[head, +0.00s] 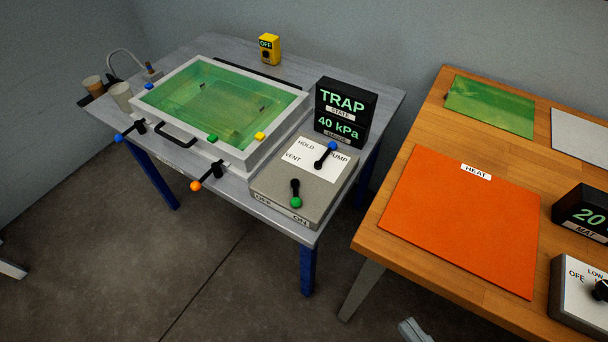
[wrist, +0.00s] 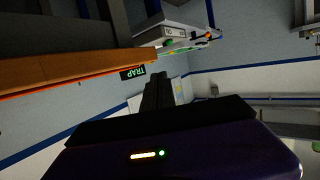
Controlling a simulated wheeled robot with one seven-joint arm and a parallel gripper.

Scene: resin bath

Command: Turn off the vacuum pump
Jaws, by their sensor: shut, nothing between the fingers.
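In the head view, the grey pump control box (head: 270,178) sits at the front right of the grey bench. Its lower lever with a green knob (head: 296,202) points toward the front edge, nearer the ON label than OFF. Its upper lever with a blue knob (head: 332,146) points to PUMP. The black display (head: 345,108) behind reads TRAP and 40 kPa. My gripper (wrist: 158,82) shows in the wrist view, shut and empty, apart from the box. The display also shows there, small and turned.
A white-framed bath (head: 170,113) with green liquid fills the bench's left, with an orange-knobbed lever (head: 195,186) in front. A yellow box (head: 269,50) reading OFF stands behind. A wooden table (head: 390,240) with an orange mat (head: 462,228) is right; floor between is clear.

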